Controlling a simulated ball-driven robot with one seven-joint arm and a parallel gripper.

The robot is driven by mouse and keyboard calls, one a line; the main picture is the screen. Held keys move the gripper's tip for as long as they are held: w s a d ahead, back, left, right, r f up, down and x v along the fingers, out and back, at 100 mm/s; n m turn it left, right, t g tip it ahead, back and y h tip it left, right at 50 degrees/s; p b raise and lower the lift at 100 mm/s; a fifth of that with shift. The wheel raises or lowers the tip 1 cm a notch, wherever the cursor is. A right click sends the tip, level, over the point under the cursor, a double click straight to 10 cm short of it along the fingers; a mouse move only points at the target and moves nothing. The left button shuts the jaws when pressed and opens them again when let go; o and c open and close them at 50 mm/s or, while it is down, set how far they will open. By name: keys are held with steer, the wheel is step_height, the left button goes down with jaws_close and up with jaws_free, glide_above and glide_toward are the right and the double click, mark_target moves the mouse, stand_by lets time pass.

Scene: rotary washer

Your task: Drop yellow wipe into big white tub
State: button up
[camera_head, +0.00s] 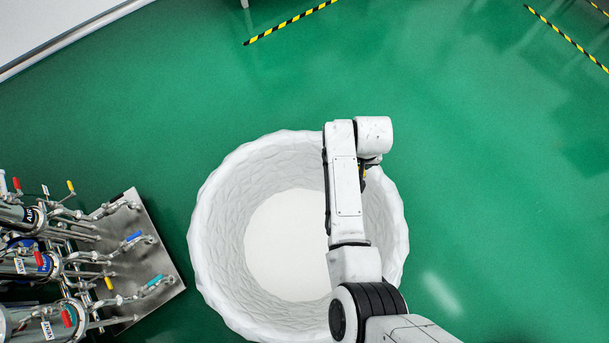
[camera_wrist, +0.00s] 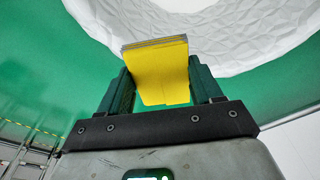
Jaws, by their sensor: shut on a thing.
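The big white tub (camera_head: 225,205) stands on the green floor, round with a textured wall and a plain white bottom. In the wrist view its white wall (camera_wrist: 230,40) fills the top. My gripper (camera_wrist: 160,85) is shut on the yellow wipe (camera_wrist: 163,75), which sits between the two dark green fingers with a grey edge at its top. In the head view my arm reaches over the right part of the tub, and the gripper is mostly hidden beneath the wrist. Only a tiny bit of yellow shows there. The tub's visible bottom is empty.
A metal stand with pipes and coloured valve handles (camera_head: 135,240) is left of the tub, close to it. Yellow-black floor tape (camera_head: 290,22) lies at the top. The green floor (camera_head: 490,190) to the right is clear.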

steer(key=s+a+f+b, duration=0.6)
steer(key=a+f+b, duration=0.1)
steer(key=f, duration=0.3)
steer(key=s+a+f+b, duration=0.7)
steer(key=f, duration=0.3)
steer(key=shift+s+f+n+b, duration=0.15)
steer(key=shift+f+n+b, duration=0.15)
steer(key=shift+f+n, duration=0.1)
steer(key=shift+a, duration=0.1)
steer(key=o, duration=1.1)
